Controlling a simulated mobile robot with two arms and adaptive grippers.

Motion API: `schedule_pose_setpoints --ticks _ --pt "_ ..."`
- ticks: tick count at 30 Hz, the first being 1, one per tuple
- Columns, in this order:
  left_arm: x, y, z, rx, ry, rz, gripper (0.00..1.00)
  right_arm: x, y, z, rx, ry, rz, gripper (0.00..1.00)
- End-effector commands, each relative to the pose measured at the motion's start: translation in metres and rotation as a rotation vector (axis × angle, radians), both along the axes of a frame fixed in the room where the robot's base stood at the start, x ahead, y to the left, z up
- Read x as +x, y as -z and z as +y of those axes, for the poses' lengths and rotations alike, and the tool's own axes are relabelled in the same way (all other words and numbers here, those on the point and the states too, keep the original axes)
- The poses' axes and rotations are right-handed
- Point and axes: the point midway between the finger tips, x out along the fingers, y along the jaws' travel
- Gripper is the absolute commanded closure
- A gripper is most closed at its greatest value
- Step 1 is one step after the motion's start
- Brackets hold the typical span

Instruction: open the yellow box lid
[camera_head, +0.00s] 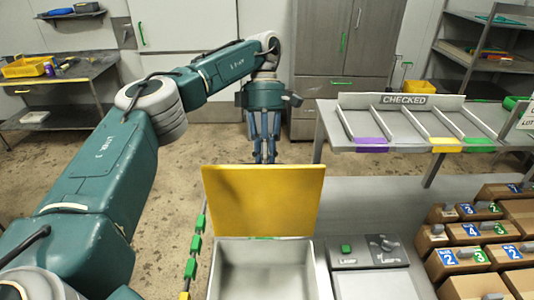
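The yellow lid (263,202) stands raised at the back edge of an open metal box (314,275), and its broad face is toward me. The box interior is exposed and looks empty. My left gripper (264,157) points down just beyond the lid's top edge. Its fingertips are partly hidden behind the lid, so I cannot tell whether they touch it or how far apart they are. My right gripper is not in view.
A lamp switch panel (368,250) is right of the box. Several numbered brown boxes (465,256) stand farther right. A raised "CHECKED" rack (400,130) is behind them. Tools and a yellow bin (27,67) are on the left bench.

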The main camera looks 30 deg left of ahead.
Motion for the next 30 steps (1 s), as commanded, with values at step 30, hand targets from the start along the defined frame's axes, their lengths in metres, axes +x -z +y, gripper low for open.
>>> schedule_pose_setpoints --ticks 30 --pt "-0.005 0.004 0.000 -0.001 0.002 0.028 0.63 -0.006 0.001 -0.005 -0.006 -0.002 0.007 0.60"
